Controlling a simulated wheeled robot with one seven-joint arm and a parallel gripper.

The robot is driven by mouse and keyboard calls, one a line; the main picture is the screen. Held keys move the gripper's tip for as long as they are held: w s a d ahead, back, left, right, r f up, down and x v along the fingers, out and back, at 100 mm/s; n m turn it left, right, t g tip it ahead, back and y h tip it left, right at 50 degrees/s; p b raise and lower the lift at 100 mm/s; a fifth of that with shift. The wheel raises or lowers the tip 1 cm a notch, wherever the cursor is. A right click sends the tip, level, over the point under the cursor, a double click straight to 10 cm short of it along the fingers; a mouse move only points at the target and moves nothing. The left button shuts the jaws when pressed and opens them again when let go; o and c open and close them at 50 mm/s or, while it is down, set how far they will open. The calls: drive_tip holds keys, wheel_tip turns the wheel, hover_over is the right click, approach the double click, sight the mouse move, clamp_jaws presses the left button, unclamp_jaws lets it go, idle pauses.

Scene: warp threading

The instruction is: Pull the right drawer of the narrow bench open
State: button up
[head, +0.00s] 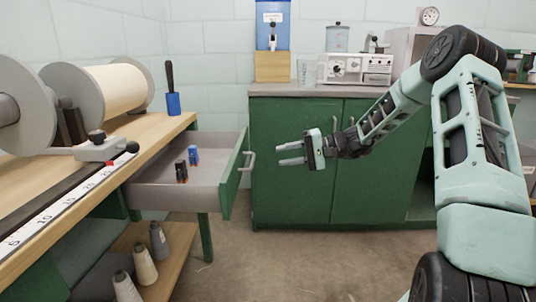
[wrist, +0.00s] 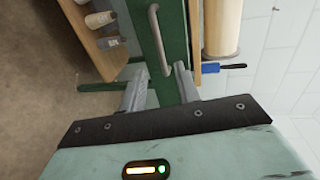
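The narrow bench (head: 170,128) has a wooden top and stands at the left. Its drawer (head: 205,196), grey inside with a green front (head: 233,183), stands pulled out. A curved metal handle (head: 249,161) is on the drawer front and also shows in the wrist view (wrist: 156,35).
A green cabinet (head: 290,185) with a grey top stands behind my gripper. Several yarn cones (head: 145,266) stand on the lower shelf. The floor (head: 290,265) before the drawer is clear.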

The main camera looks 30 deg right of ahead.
drive_tip(key=p+v, duration=0.1)
drive_tip(key=v, duration=0.7)
drive_tip(key=shift+p, duration=0.35)
drive_tip(key=shift+s, duration=0.1)
drive_tip(key=s+a+f+n+g+h, duration=0.2)
drive_tip(key=s+a+f+g+h, duration=0.15)
drive_tip(key=a, duration=0.45)
drive_tip(key=s+a+f+n+g+h, duration=0.1)
drive_tip(key=s+a+f+g+h, duration=0.2)
drive_tip(key=s+a+g, duration=0.35)
drive_tip(key=s+a+r+n+h, duration=0.25)
drive_tip(key=s+a+n, duration=0.35)
drive_tip(key=s+a, duration=0.55)
drive_tip(key=s+a+r+n+h, duration=0.1)
drive_tip(key=s+a+n+h, duration=0.2)
drive_tip(key=s+a+n, duration=0.8)
wheel_tip(320, 180, up, 31)
drive_tip(key=w+a+m+p, duration=0.2)
drive_tip(key=m+p, duration=0.3)
drive_tip(key=p, duration=2.6)
drive_tip(key=shift+w+t, duration=0.2)
drive_tip(key=shift+t, duration=0.2)
